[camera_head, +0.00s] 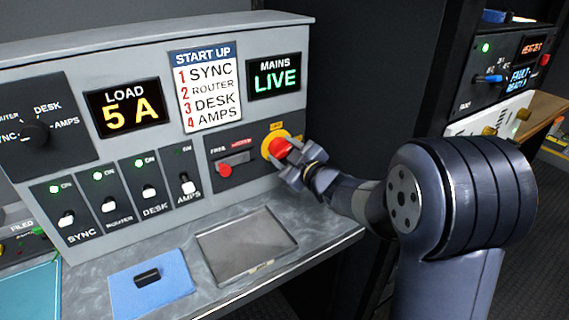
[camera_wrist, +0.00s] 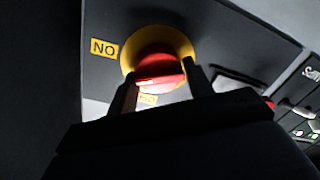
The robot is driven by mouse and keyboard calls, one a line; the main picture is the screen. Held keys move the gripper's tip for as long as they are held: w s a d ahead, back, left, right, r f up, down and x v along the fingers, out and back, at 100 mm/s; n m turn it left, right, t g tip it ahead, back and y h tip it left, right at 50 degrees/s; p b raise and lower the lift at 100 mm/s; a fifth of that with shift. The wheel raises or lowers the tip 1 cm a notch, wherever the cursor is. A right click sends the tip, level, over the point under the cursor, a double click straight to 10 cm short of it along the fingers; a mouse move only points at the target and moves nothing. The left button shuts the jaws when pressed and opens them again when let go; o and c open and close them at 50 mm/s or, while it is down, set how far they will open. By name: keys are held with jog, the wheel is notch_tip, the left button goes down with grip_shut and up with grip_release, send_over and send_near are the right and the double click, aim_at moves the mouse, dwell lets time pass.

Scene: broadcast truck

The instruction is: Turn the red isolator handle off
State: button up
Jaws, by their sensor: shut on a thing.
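The red isolator handle (camera_head: 281,147) sits on a round yellow plate (camera_head: 270,137) at the right end of the grey panel. In the wrist view the red handle (camera_wrist: 158,68) shows in front of its yellow plate (camera_wrist: 128,55), with a yellow label reading "NO" (camera_wrist: 104,48) beside it and another label, partly hidden, below. My gripper (camera_head: 290,158) is at the handle, and in the wrist view its two fingers (camera_wrist: 160,85) are on either side of it, shut on it. The MAINS display (camera_head: 274,77) reads LIVE.
A small red-knobbed slider (camera_head: 225,168) is left of the isolator. Switches labelled SYNC, ROUTER, DESK and AMPS (camera_head: 187,184) line the panel, below a LOAD display (camera_head: 126,106) reading 5 A.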

jog(key=n+b, duration=0.6)
jog(key=shift+f, duration=0.15)
jog(key=n+b, duration=0.3)
jog(key=n, duration=0.1)
jog(key=shift+h, duration=0.3)
jog(key=shift+a+n+b, duration=0.1)
jog(key=shift+n+b, duration=0.7)
jog(key=shift+n, duration=0.3)
jog(key=shift+r, duration=0.2)
jog(key=o, duration=0.9)
jog(key=shift+o, duration=0.2)
jog(key=shift+f, duration=0.1)
jog(key=shift+s, duration=0.1)
jog(key=p+v, duration=0.1)
jog(key=v, duration=0.9)
jog(key=shift+s, duration=0.4)
